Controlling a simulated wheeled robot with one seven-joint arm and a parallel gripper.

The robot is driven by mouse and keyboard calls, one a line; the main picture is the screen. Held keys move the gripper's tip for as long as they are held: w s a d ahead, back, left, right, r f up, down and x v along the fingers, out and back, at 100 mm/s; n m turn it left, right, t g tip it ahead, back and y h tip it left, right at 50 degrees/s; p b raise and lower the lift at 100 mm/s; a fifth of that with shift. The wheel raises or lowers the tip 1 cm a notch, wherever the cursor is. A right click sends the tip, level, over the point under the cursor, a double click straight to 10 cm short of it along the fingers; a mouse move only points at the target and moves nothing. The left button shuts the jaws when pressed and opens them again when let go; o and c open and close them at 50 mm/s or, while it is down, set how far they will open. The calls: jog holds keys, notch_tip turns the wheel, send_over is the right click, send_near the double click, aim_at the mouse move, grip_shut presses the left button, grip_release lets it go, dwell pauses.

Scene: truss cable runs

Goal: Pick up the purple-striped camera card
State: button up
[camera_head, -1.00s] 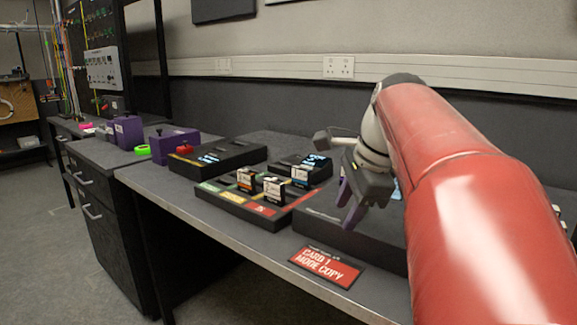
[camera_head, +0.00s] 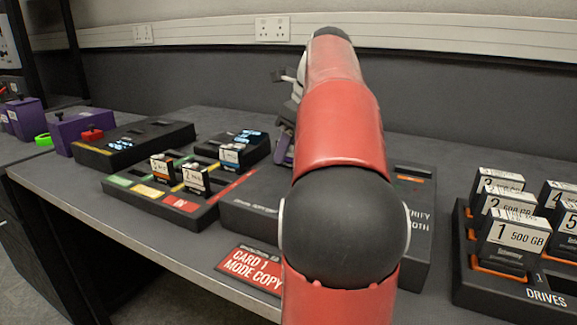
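I cannot make out a purple stripe on any card. Small labelled cards stand upright in the coloured-label tray (camera_head: 150,205) left of centre: one with an orange stripe (camera_head: 161,166), one black and white (camera_head: 196,180), and one with a blue stripe (camera_head: 232,156) in the black device behind them. My red arm crosses the middle of the view. My gripper (camera_head: 284,152) shows only in part at the arm's left edge, above the dark box right of the cards. Its fingertips are mostly hidden, and whether it holds anything does not show.
A drive rack (camera_head: 475,288) with several labelled drives stands at the right. A flat black device (camera_head: 130,143) and purple boxes (camera_head: 84,127) are at the left. The back of the table behind them is clear.

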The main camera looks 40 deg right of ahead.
jog(key=shift+w+a+f, duration=0.15)
jog(key=shift+w+f, duration=0.1)
jog(key=shift+f, duration=0.3)
grip_shut()
jog(key=shift+r, duration=0.15)
